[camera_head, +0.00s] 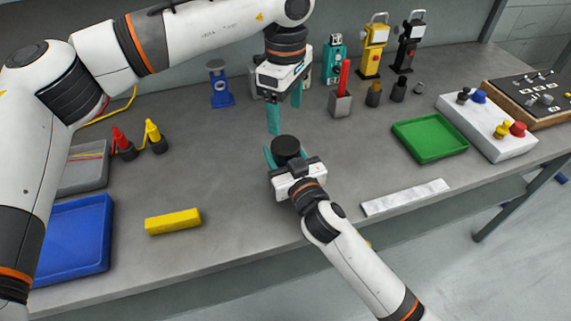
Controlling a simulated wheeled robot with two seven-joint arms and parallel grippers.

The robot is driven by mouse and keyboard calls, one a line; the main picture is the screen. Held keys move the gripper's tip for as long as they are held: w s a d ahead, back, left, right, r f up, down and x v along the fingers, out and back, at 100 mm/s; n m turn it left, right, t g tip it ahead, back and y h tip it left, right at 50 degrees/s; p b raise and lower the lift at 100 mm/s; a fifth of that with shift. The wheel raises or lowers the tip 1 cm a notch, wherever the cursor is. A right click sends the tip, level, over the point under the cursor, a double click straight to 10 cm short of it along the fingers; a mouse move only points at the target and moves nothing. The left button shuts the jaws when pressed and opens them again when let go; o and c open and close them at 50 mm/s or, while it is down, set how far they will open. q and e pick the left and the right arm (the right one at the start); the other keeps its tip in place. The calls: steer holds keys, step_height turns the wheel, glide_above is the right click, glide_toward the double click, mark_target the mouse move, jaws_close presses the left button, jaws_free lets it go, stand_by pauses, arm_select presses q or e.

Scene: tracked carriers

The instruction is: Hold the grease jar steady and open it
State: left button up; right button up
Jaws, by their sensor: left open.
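The grease jar (286,146) stands on the grey bench near the middle, with its round black lid on top. My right gripper (286,158) comes from the front, with its teal fingers on either side of the jar, and looks shut on it. The gripper hides the jar's body. My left gripper (285,116) hangs above and just behind the jar, pointing down. Its teal fingers are apart and empty, clear of the lid.
A green tray (430,152) lies to the right, with a white strip (405,197) before it. A yellow block (173,221) and blue tray (75,238) lie left. A grey holder with a red item (341,100) and several tools stand behind. Bench around the jar is clear.

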mark_target(286, 145)
steer(key=c, duration=0.9)
arm_select(q)
steer(key=m, duration=1.7)
steer(key=shift+m, duration=0.3)
steer(key=shift+f, duration=0.55)
step_height(286, 145, down, 7)
steer(key=shift+r, duration=0.1)
